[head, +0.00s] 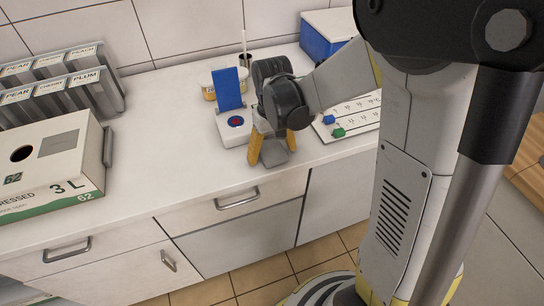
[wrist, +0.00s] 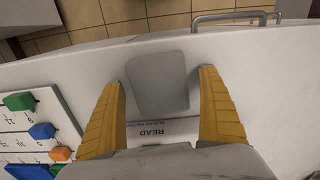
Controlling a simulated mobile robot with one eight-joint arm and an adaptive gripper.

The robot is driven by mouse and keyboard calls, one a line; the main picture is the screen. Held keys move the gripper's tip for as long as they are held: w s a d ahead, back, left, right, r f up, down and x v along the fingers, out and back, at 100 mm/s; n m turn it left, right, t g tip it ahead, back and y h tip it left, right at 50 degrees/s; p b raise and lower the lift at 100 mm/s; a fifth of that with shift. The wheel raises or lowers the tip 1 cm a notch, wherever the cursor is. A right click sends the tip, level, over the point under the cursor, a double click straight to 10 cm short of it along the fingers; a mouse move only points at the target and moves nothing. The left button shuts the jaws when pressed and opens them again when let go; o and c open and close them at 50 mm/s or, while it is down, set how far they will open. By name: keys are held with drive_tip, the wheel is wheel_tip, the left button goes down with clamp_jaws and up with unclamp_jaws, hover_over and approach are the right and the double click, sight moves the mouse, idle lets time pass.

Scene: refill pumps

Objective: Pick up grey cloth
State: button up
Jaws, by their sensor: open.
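The grey cloth is a flat, rounded rectangle (wrist: 158,84) on the white counter near its front edge. In the head view the cloth (head: 277,157) shows partly between the yellow fingers. My gripper (wrist: 160,76) is open and empty, pointing down over the counter. In the wrist view its two fingers stand to the left and right of the cloth, with a gap on each side. In the head view my gripper (head: 272,155) hides part of the counter behind it. I cannot tell how high the fingertips are above the counter.
A white device (head: 234,130) with a blue panel stands just left of my gripper. A white board (head: 358,116) with coloured blocks lies to the right. A blue box (head: 325,35) stands behind. A large carton (head: 55,165) and grey bins (head: 70,85) fill the left. The counter's front middle is clear.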

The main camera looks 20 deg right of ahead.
drive_tip(key=shift+r, duration=0.1)
drive_tip(key=c, duration=1)
drive_tip(key=shift+c, duration=0.2)
drive_tip(key=shift+r, duration=0.15)
